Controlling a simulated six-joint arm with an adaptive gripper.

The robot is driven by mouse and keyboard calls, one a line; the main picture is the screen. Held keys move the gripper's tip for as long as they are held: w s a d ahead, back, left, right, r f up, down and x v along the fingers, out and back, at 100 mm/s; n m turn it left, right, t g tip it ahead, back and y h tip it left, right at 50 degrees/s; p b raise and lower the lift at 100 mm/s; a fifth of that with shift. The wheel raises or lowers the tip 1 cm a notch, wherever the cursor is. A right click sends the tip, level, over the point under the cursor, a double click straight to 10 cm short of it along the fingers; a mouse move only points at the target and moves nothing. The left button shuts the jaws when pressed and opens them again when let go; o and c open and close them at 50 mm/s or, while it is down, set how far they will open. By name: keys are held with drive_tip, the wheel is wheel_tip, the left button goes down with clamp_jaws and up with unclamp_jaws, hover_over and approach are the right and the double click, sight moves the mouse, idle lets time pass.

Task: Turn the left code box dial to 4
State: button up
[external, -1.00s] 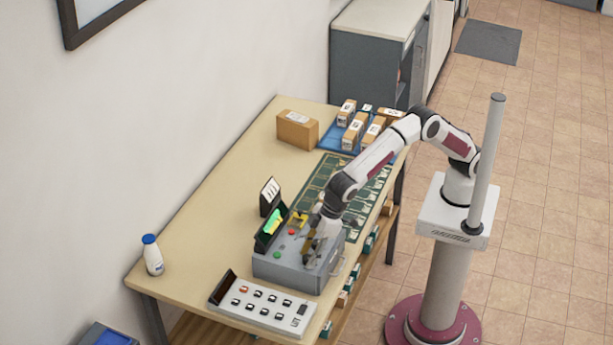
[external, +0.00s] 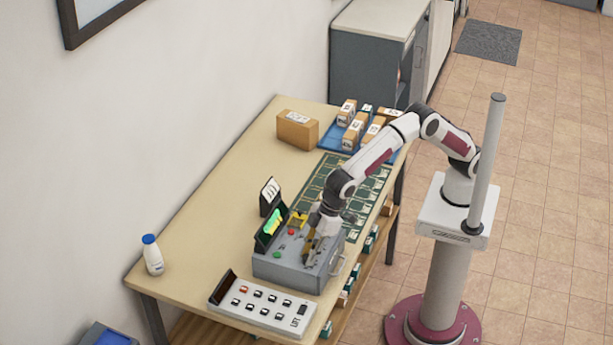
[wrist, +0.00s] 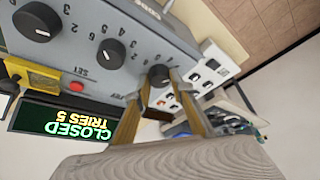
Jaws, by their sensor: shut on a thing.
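The grey code box (external: 285,268) sits on the near end of the table in the external view. In the wrist view its top appears upside down, with a row of black dials. The end dial (wrist: 159,75), nearest the white button panel, is the box's left dial. My gripper (wrist: 160,80) is shut on it, one tan finger on each side; it also shows over the box in the external view (external: 308,260). A middle dial (wrist: 110,54) and another dial (wrist: 38,22) are free. The gripped dial's setting cannot be read. The display (wrist: 65,122) reads CLOSED, TRIES 5.
A red button (wrist: 43,83) and a yellow part (wrist: 10,77) stand near the display. The white button panel (external: 262,308) lies beside the box. A bottle (external: 152,255) stands near the table's left corner. Cartons in a blue tray (external: 342,137) are at the far end.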

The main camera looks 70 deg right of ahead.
drive_tip(key=shift+w+n+g+y, duration=0.1)
drive_tip(key=shift+n+g+y, duration=0.3)
drive_tip(key=shift+n, duration=1.05)
drive_tip(key=shift+w+n+g+y, duration=0.15)
drive_tip(key=shift+n+g, duration=0.45)
drive_tip(key=shift+n, duration=0.85)
drive_tip(key=shift+s+n, duration=0.1)
drive_tip(key=shift+n, duration=0.3)
drive_tip(key=o, duration=1.1)
drive_tip(key=shift+d+r, duration=0.1)
drive_tip(key=shift+r, duration=0.05)
drive_tip(key=v, duration=0.7)
drive_tip(key=shift+d+m, duration=0.1)
drive_tip(key=shift+m, duration=0.2)
